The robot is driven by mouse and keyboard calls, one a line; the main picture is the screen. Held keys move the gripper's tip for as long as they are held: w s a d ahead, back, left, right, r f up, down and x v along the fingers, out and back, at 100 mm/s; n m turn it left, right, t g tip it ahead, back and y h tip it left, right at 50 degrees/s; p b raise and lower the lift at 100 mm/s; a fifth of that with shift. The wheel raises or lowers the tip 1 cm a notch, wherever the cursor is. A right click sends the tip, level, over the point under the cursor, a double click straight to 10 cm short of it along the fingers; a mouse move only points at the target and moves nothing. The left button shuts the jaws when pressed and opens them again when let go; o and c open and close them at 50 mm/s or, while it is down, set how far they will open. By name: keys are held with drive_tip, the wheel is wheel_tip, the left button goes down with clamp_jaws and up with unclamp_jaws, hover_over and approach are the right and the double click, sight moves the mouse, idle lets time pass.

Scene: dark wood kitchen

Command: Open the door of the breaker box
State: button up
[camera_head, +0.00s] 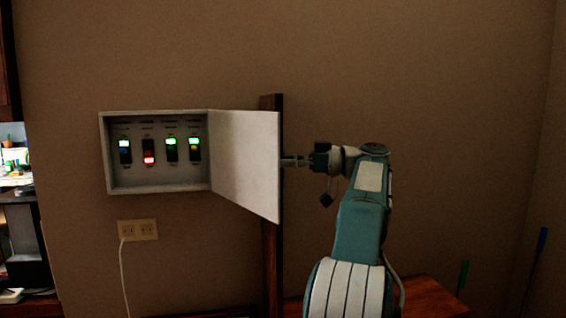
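The white breaker box (157,189) is mounted on the wall at the left of the head view. Its door (245,165) is hinged on the right side and stands wide open, swung out from the box. Inside is a row of several switches (171,149), most with green lights and one with a red light. My gripper (290,161) is at the right of the door's free edge, pointing left. Its fingertips are at or behind that edge, and I cannot tell whether they touch it. Whether the fingers are open or shut is too small to tell.
A wall outlet (138,230) with a white cable is below the box. A dark wooden post (271,262) stands behind the door. A wooden surface (432,297) is at the lower right. A cluttered shelf area (15,175) shows at the far left.

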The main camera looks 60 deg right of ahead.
drive_tip(key=v, duration=0.7)
drive_tip(key=shift+w+d+f, duration=0.1)
drive_tip(key=shift+w, duration=0.05)
drive_tip(key=shift+d, duration=0.2)
